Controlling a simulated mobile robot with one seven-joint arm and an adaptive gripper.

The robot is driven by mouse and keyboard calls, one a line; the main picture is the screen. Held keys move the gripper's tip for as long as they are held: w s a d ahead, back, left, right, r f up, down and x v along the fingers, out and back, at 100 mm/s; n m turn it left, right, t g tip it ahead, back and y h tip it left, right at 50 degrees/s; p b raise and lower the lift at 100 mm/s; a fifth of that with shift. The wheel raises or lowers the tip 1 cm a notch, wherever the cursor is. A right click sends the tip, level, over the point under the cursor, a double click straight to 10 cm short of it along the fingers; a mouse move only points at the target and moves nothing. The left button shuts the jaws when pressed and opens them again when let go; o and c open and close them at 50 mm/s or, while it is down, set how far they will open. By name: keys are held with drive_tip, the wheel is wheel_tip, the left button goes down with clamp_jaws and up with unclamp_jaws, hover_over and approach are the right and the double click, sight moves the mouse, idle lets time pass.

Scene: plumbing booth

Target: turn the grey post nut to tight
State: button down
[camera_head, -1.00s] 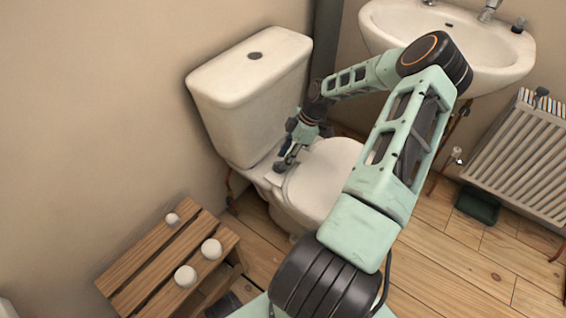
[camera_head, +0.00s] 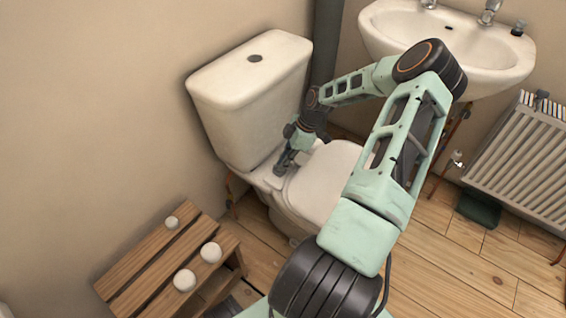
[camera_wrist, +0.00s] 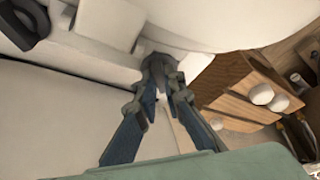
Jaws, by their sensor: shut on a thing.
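The white toilet (camera_head: 320,190) stands against the wall, its lid down in front of the cistern. My gripper (camera_head: 280,170) points down at the back left of the seat, by the hinge area. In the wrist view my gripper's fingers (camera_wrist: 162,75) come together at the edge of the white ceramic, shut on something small. The grey post nut cannot be made out apart from the grey fingertips, which hide most of what lies between them.
A wooden slatted stool (camera_head: 165,262) with white round knobs stands left of the toilet. The cistern (camera_head: 255,95) rises close behind my gripper. A basin (camera_head: 450,50) and a radiator (camera_head: 520,160) are on the right. The wooden floor (camera_head: 440,265) is clear at front right.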

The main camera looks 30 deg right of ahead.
drive_tip(key=shift+s+a+m, duration=0.15)
drive_tip(key=shift+m, duration=0.15)
drive_tip(key=m+p, duration=0.1)
drive_tip(key=m+t+h+p, duration=0.1)
drive_tip(key=m, duration=0.1)
drive_tip(key=shift+s+a+m, duration=0.15)
drive_tip(key=shift+s+m, duration=0.05)
drive_tip(key=shift+m, duration=0.1)
drive_tip(key=m, duration=0.1)
drive_tip(key=m+h, duration=0.1)
drive_tip(key=m, duration=0.1)
drive_tip(key=m+t+h, duration=0.1)
drive_tip(key=m, duration=0.1)
drive_tip(key=shift+s+a+f+p, duration=0.1)
drive_tip(key=shift+a+f+p, duration=0.05)
drive_tip(key=shift+a+p, duration=0.15)
drive_tip(key=m+h, duration=0.1)
drive_tip(key=m, duration=0.4)
drive_tip(key=shift+a+h+b, duration=0.15)
drive_tip(key=shift+h+b, duration=0.2)
drive_tip(key=shift+h, duration=0.05)
drive_tip(key=shift+a+m+h+b, duration=0.1)
drive_tip(key=shift+m+h+b, duration=0.35)
drive_tip(key=shift+m, duration=1.35)
drive_tip(key=shift+h, duration=0.25)
drive_tip(key=c, duration=1.9)
unclamp_jaws()
